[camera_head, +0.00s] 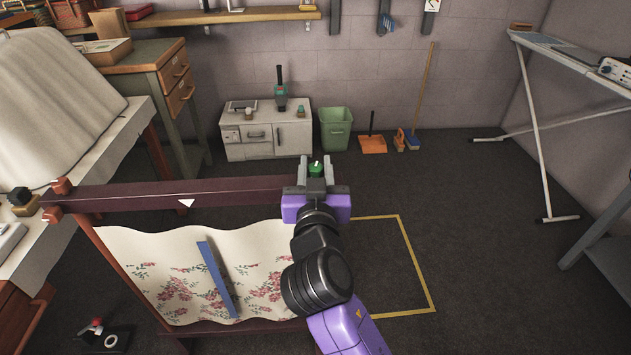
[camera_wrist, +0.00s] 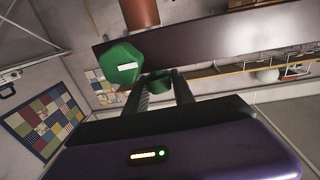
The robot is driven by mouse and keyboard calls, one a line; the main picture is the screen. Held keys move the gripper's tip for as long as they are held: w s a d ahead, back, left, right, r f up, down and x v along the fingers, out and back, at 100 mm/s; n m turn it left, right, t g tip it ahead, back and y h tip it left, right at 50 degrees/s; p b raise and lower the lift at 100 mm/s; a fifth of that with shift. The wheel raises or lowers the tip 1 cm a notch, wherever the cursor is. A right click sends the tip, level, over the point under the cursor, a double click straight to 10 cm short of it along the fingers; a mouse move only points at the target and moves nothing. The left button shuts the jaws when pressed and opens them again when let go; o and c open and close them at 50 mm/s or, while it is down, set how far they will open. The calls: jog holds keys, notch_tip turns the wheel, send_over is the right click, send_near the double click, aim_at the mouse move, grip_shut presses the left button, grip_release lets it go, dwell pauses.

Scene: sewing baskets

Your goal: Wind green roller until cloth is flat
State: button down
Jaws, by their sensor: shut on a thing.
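The floral cloth (camera_head: 165,268) hangs in a dark red wooden frame below its top roller bar (camera_head: 120,196). The cloth is wavy, with a rippled top edge and folds. A green hexagonal knob (camera_wrist: 120,63) with a white mark sits at the bar's end in the wrist view. My gripper (camera_head: 316,172) is at the bar's right end, shut on a small green grip (camera_wrist: 160,82) beside the knob. Green also shows between the fingers in the head view. My arm hides the frame's right side.
A blue strip (camera_head: 217,278) stands slanted in front of the cloth. A white triangle mark (camera_head: 186,203) is on the top bar. A covered table (camera_head: 60,230) stands close at the left. Yellow tape (camera_head: 408,250) marks clear floor at the right.

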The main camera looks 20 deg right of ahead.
jog(key=shift+a+f+m+g+h+b, duration=0.25)
jog(key=shift+m+h+b, duration=0.25)
jog(key=shift+h+b, duration=0.3)
jog(key=shift+d+r+m+g+h+b, duration=0.15)
jog(key=shift+r+m+g+h+b, duration=0.15)
jog(key=shift+b, duration=0.1)
jog(key=c, duration=1.1)
grip_release()
jog(key=shift+o, duration=0.2)
jog(key=v, duration=0.7)
jog(key=shift+s, duration=0.35)
